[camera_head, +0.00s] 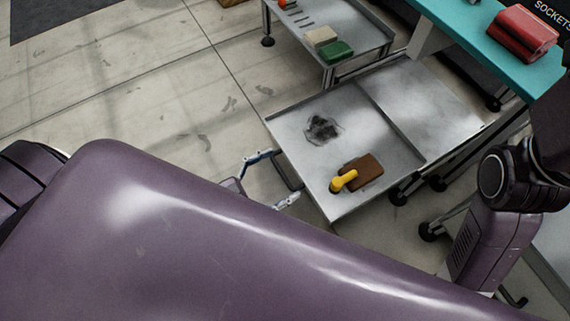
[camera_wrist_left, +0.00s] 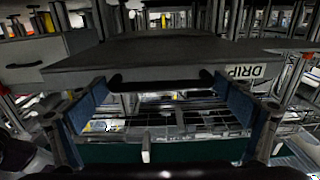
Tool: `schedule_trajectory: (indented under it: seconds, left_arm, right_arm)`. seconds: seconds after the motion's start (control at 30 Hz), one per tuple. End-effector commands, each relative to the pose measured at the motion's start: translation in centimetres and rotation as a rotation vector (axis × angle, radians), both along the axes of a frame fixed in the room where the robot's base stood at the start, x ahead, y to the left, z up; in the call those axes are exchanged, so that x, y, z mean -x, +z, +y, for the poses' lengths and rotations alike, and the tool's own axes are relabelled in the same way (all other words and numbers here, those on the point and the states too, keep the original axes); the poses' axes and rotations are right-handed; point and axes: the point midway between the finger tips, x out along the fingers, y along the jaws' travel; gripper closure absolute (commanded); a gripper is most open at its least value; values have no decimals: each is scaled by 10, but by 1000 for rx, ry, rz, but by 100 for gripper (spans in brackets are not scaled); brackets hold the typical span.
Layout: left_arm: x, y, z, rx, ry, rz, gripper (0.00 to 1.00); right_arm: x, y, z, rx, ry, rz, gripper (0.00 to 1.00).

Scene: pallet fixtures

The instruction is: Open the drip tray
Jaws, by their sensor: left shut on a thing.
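The drip tray (camera_head: 300,122) is a grey metal tray low over the floor in the head view, sticking out toward my left arm. A dark stain (camera_head: 322,129), a brown block (camera_head: 364,173) and a yellow piece (camera_head: 344,181) lie on it. In the left wrist view, its front edge (camera_wrist_left: 75,73) carries an upside-down "DRIP" label (camera_wrist_left: 245,72) and a black bar handle (camera_wrist_left: 160,79). My right gripper is not in view.
A metal surface (camera_head: 430,105) lies behind the tray. A small metal table (camera_head: 345,35) with a green and a beige block stands beyond it. A teal bench (camera_head: 480,35) with a red object is at upper right. The concrete floor (camera_head: 180,90) left of the tray is clear.

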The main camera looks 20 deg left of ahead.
Motion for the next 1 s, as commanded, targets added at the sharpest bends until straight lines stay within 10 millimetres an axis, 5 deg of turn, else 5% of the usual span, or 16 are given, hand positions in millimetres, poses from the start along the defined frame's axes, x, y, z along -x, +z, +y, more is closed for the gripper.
schedule_trajectory:
  seconds: [0.17, 0.2, 0.57, 1.0]
  left_arm:
    - [4, -2, -3, 3, -6, 5, 48]
    - [4, -2, -3, 2, -6, 5, 1]
    - [6, -2, 1, 0, -3, 5, 0]
    - [73, -2, 50, -1, -3, 7, 0]
  right_arm:
    - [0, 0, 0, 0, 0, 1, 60]
    - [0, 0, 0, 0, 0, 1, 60]
    - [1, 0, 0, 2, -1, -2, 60]
    - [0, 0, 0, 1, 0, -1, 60]
